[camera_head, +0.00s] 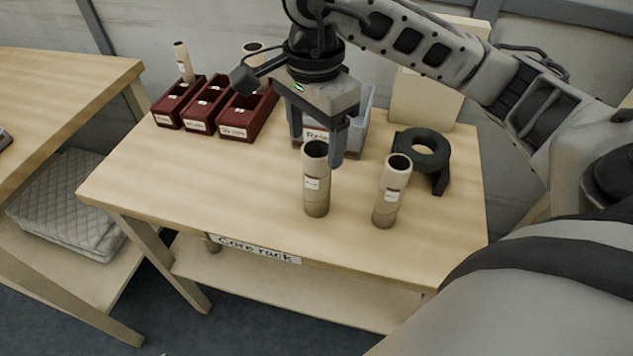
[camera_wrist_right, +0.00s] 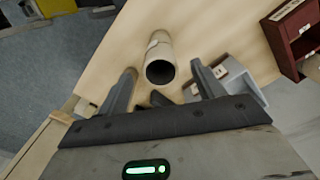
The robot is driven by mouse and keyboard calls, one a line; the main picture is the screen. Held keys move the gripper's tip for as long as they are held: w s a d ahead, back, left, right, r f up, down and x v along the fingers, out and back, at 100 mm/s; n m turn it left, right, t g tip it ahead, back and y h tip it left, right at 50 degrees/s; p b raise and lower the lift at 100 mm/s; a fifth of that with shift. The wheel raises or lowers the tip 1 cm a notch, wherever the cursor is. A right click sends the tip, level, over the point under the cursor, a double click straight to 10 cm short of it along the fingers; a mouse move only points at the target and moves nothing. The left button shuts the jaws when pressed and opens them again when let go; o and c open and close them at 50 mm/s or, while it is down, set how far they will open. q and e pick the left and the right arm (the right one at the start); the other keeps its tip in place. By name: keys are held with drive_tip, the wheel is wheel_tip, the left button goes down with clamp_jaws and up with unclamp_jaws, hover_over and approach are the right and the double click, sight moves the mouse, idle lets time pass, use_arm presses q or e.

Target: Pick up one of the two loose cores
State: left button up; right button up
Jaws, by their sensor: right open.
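Two loose cores, beige tubes with white labels, stand upright on the table. The left core (camera_head: 317,197) is near the middle of the table, and the right core (camera_head: 386,207) is to its right. My right gripper (camera_head: 317,148) is open and empty, pointing down at the top of the left core, its fingers behind and beside the rim. In the right wrist view, a core (camera_wrist_right: 159,48) shows just beyond the open fingertips (camera_wrist_right: 164,70), roughly centred between them. Whether the fingers touch it cannot be told. My left gripper is out of view.
Red bins (camera_head: 236,118) stand at the back left, one holding an upright core (camera_head: 183,62). A grey bin (camera_head: 359,131) is behind the gripper. A dark ring-shaped holder (camera_head: 443,158) stands behind the right core. The table's front left (camera_head: 190,190) is clear.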

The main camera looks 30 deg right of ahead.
sight(317, 171)
drive_tip(key=f, duration=0.4)
drive_tip(key=f+p, duration=0.1)
drive_tip(key=f, duration=0.3)
drive_tip(key=shift+d, duration=0.2)
drive_tip(key=shift+r, duration=0.1)
drive_tip(key=c, duration=1.1)
